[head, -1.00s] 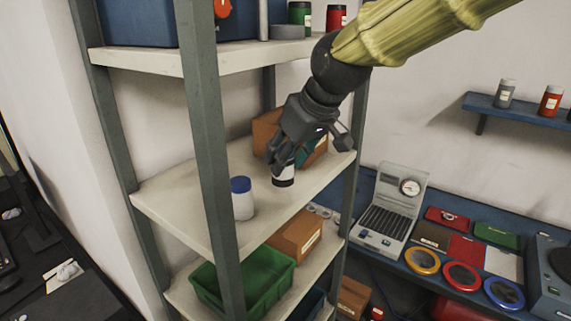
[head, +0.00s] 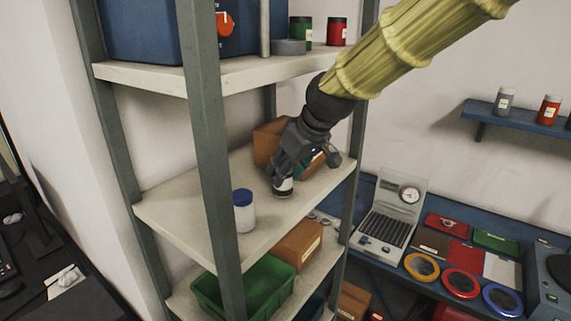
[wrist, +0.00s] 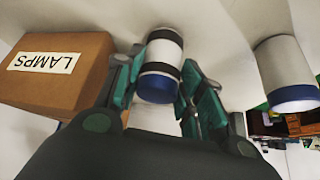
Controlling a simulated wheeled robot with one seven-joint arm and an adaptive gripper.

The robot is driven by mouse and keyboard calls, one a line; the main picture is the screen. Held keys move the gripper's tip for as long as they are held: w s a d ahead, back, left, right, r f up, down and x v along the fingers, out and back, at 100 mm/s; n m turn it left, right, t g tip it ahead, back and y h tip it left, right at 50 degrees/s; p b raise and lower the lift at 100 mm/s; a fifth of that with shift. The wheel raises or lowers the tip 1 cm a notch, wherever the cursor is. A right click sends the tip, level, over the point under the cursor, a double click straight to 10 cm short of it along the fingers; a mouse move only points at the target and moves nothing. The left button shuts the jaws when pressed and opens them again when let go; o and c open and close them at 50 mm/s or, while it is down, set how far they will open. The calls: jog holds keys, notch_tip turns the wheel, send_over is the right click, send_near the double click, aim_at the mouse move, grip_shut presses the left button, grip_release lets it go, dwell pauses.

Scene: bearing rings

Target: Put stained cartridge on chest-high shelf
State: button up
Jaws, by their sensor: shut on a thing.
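My gripper (head: 283,182) reaches down over the middle shelf board (head: 185,205) of the rack. It is shut on a cartridge (wrist: 160,62), white with dark bands and a blue end in the wrist view. In the head view the fingers hide most of the cartridge (head: 283,188), and its lower end shows at the board's surface. I cannot tell whether it touches the board. A white jar with a blue lid (head: 244,211) stands upright to its left, apart from it, and also shows at the right in the wrist view (wrist: 285,75).
A brown box labelled LAMPS (wrist: 55,72) stands close to my gripper. The upper board (head: 165,78) carries a blue case (head: 155,30) and cans above. A green bin (head: 245,290) sits below.

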jog(key=shift+s, duration=0.2)
jog(key=shift+f, duration=0.1)
jog(key=shift+w, duration=0.1)
jog(key=o, duration=1.1)
jog(key=shift+f, duration=0.1)
jog(key=shift+b+v, duration=0.45)
jog(key=shift+v, duration=0.35)
jog(key=shift+p+v, duration=0.35)
jog(key=shift+v, duration=4.95)
